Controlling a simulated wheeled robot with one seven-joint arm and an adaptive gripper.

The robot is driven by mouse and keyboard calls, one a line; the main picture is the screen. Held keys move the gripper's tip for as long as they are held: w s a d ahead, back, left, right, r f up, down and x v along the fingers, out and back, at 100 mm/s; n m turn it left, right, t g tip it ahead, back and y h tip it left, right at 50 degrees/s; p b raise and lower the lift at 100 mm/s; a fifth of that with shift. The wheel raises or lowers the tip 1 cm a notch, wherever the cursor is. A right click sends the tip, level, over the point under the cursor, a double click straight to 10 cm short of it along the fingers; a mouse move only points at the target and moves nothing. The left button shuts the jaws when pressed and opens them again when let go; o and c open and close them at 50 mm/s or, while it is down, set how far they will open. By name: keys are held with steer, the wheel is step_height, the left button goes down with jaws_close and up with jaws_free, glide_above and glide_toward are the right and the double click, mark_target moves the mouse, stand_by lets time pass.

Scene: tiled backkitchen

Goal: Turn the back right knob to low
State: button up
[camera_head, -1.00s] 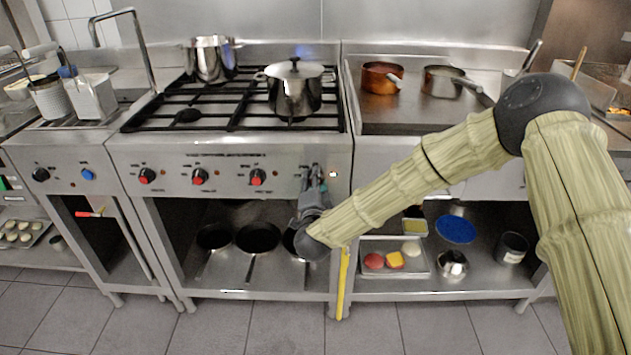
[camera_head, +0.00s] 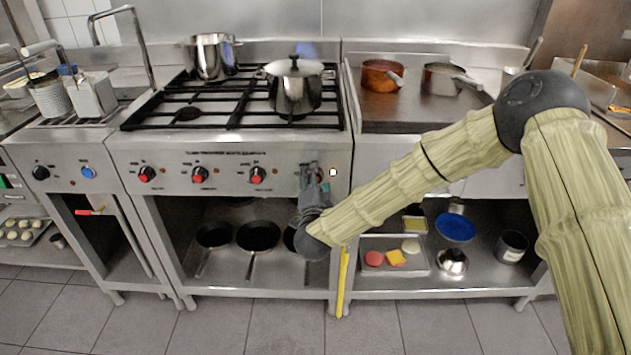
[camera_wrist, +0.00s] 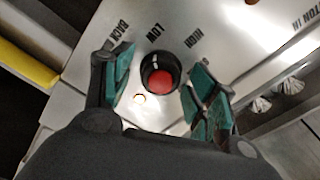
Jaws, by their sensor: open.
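The back right knob, black with a red face (camera_wrist: 161,73), sits on the steel front panel (camera_head: 222,166) of the stove. In the wrist view it lies between the two open green-padded fingers of my gripper (camera_wrist: 163,88), with a gap on each side. The printed words BACK, LOW and HIGH run along the panel beside it. In the head view my gripper (camera_head: 311,172) is at the panel's right end and hides this knob. Three other red-faced knobs show to its left, the nearest one (camera_head: 257,175) just beside my gripper.
A lidded steel pot (camera_head: 294,92) and an open steel pot (camera_head: 211,57) stand on the burners. Pans (camera_head: 258,236) lie on the shelf below. A yellow strip (camera_head: 343,282) hangs by the stove's right leg. An indicator light (camera_head: 333,173) sits right of my gripper.

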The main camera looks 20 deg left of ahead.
steer(key=v, duration=1.1)
steer(key=shift+s, duration=0.35)
steer(key=shift+d, duration=0.15)
steer(key=s+d+f+n+g, duration=0.2)
steer(key=d+f, duration=0.1)
steer(key=f, duration=0.3)
steer(key=s+d+f+n+g, duration=0.1)
steer(key=d+f+g, duration=0.1)
steer(key=d+f, duration=0.3)
steer(key=s+d+f+n+g+h, duration=0.3)
steer(key=s+d+f+n+g, duration=0.35)
steer(key=s+d+f, duration=1.2)
steer(key=s+d+f+g+h, duration=0.1)
steer(key=s+d+f+g, duration=0.25)
steer(key=s+d, duration=0.45)
steer(key=s+d+f+g+h, duration=0.15)
steer(key=s+d+g, duration=0.25)
steer(key=s+d, duration=0.4)
step_height(320, 180, up, 12)
steer(key=p, duration=1.2)
steer(key=shift+a+t+p, duration=0.15)
steer(key=shift+t+p, duration=0.15)
steer(key=shift+p, duration=0.1)
